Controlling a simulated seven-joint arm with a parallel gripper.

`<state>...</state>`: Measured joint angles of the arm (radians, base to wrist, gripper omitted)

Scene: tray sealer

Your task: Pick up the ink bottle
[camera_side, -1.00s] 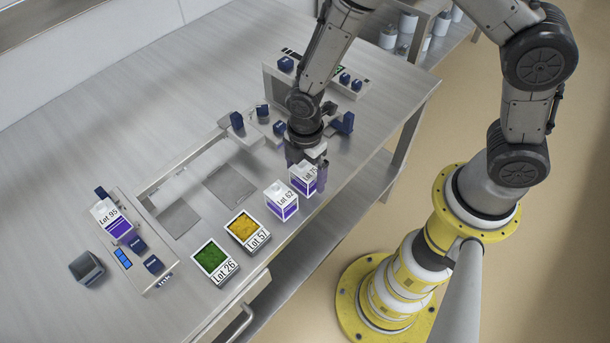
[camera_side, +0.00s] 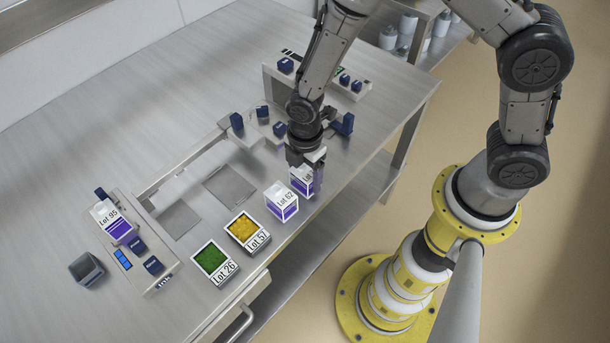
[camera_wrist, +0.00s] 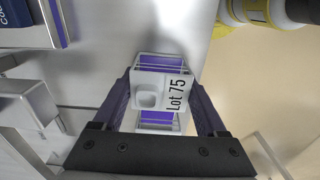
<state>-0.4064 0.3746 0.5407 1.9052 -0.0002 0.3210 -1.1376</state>
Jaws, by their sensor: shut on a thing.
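My gripper (camera_side: 306,178) points down over the table and is shut on a white and purple ink bottle marked Lot 75 (camera_side: 301,187). In the wrist view the bottle (camera_wrist: 150,97) sits between the two dark fingers, with its pale cap and label facing up. Its upper part is hidden by my gripper in the side view. It appears upright and near the table top; I cannot tell whether it touches. A similar bottle marked Lot 62 (camera_side: 283,205) stands close to its left. Another, Lot 95 (camera_side: 117,226), rests on the unit at the far left.
A yellow-filled tray marked Lot 57 (camera_side: 243,227) and a green-filled tray marked Lot 26 (camera_side: 210,259) lie to the left. The sealer frame (camera_side: 185,165) with blue parts is behind. A grey open cup (camera_side: 87,270) stands far left. The table's front edge is close.

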